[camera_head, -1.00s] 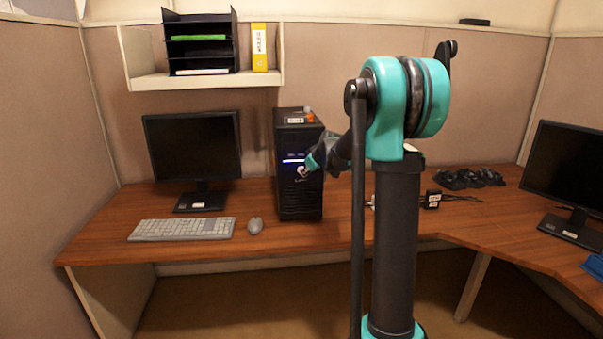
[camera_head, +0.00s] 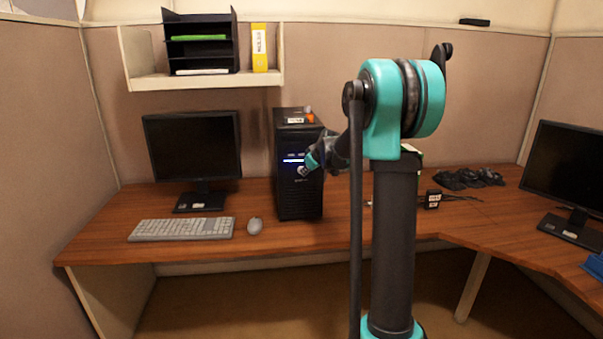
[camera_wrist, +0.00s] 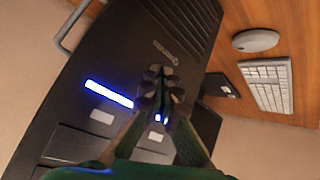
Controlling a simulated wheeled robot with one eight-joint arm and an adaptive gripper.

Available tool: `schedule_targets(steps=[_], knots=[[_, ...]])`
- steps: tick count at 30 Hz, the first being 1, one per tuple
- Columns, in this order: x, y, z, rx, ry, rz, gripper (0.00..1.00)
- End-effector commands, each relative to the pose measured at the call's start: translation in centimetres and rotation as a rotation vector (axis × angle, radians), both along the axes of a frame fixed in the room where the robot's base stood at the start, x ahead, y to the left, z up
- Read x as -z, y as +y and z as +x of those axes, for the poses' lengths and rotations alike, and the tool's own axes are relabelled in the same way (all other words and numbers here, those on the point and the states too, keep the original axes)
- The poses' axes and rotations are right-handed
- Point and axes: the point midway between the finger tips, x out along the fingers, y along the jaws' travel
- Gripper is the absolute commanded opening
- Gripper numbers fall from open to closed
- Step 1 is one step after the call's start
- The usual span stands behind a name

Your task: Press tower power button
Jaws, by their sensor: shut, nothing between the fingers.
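The black computer tower (camera_head: 297,200) stands upright on the wooden desk, between a monitor and my arm. A blue light strip glows on its front, and the strip is large in the wrist view (camera_wrist: 109,93). My gripper (camera_head: 303,172) is at the tower's front, just below the strip. In the wrist view my gripper (camera_wrist: 160,88) is shut and empty, its fingertips over the tower's front panel. A small blue light (camera_wrist: 161,119) shows between the fingers. The fingers partly cover the panel there; I cannot tell whether the tips touch it.
A monitor (camera_head: 193,150), a keyboard (camera_head: 181,229) and a mouse (camera_head: 255,225) lie left of the tower. Small objects (camera_head: 307,117) sit on top of the tower. A shelf (camera_head: 150,83) hangs above. Cables and a second monitor (camera_head: 570,170) are at right.

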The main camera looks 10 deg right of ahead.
Motion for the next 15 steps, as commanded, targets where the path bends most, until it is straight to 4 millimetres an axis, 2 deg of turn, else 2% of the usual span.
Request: schedule_targets(steps=[8,15], knots=[[-0.01,0.01,0.13,0.000,0.000,0.000,0.00],[-0.01,0.01,-0.66,0.000,0.000,0.000,0.00]])
